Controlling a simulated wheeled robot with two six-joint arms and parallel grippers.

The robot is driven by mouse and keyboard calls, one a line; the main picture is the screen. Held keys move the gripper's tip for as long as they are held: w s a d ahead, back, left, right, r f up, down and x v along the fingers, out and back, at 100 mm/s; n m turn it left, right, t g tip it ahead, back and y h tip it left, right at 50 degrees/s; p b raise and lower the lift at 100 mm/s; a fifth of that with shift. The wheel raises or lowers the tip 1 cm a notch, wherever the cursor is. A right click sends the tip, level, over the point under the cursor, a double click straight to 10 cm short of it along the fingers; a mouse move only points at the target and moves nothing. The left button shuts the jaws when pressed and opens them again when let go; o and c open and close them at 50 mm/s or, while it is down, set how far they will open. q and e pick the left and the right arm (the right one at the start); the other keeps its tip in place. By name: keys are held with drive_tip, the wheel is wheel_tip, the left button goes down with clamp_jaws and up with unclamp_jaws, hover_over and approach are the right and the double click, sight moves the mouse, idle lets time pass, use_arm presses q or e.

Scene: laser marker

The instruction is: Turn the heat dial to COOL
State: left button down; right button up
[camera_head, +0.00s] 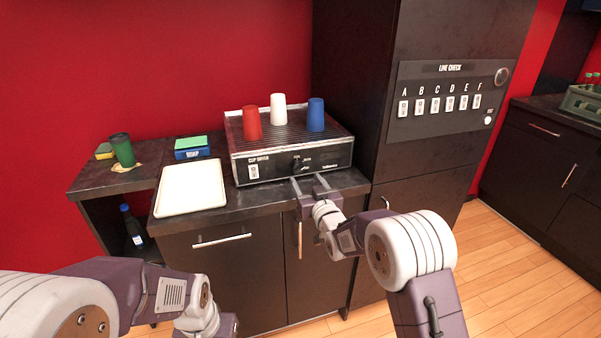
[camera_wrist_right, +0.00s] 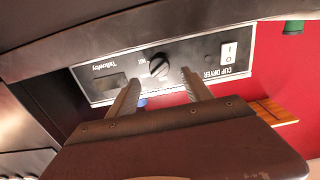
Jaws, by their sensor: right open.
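The cup dryer (camera_head: 272,162) stands on the dark counter, with a control panel on its front. Its small black heat dial (camera_head: 297,163) sits near the middle of the panel and shows larger in the right wrist view (camera_wrist_right: 158,68), where the panel appears upside down. I cannot read for certain which setting the dial points to. My right gripper (camera_head: 308,182) is open and empty in front of the panel; in the right wrist view its fingers (camera_wrist_right: 158,84) are apart, one to either side of the dial, not closed on it. My left gripper is mostly cut off at the bottom edge.
Red (camera_head: 251,123), white (camera_head: 278,109) and blue (camera_head: 316,114) cups stand upside down on the dryer. A white tray (camera_head: 191,188) lies left of it. A white power switch (camera_wrist_right: 228,54) is beside the dial. A tall cabinet (camera_head: 425,160) stands to the right.

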sight(300, 171)
drive_tip(key=x, duration=0.6)
drive_tip(key=shift+w+f, duration=0.15)
drive_tip(key=shift+w, duration=0.1)
clamp_jaws()
